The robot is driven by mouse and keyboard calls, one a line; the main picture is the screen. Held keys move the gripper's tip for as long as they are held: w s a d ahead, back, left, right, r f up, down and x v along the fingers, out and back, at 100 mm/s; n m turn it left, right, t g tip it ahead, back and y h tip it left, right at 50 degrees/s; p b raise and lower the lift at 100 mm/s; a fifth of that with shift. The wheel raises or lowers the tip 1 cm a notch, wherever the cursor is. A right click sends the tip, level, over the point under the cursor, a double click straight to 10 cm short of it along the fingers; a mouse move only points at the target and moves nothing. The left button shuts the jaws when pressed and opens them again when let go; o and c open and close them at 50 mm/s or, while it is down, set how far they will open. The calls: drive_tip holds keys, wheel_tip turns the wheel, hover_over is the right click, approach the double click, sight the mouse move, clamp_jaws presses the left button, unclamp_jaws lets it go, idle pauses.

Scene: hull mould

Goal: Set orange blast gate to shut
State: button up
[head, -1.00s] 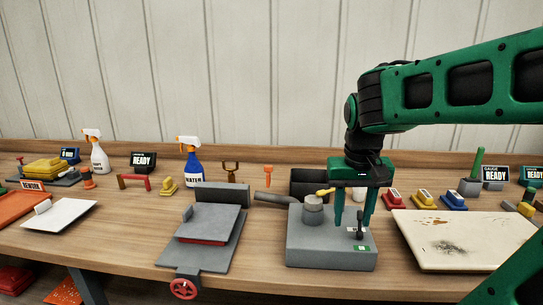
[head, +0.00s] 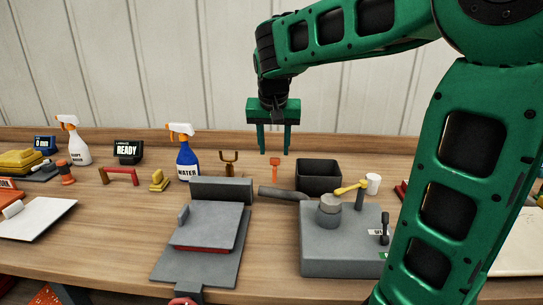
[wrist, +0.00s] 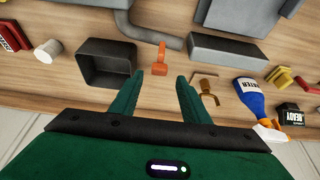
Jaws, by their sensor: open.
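The orange blast gate (head: 275,164) is a small orange handle with a wider top. It stands at the back of the bench, beside the end of a dark grey pipe (head: 280,192). In the wrist view the orange blast gate (wrist: 160,60) lies just beyond my fingertips, centred between them. My gripper (head: 275,152) points down with its two green fingers apart and empty, and looks to be above or behind the gate. My gripper (wrist: 160,76) also shows open in the wrist view. I cannot tell the gap between fingertips and gate.
A black open bin (head: 318,176) stands right of the gate. A brown forked holder (head: 229,163) and a blue water spray bottle (head: 187,162) stand to its left. A grey box with a yellow lever (head: 335,235) and a grey plate press (head: 205,235) sit in front.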

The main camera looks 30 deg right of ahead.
sight(275, 158)
drive_tip(key=shift+x, duration=1.85)
drive_tip(key=shift+c, duration=0.7)
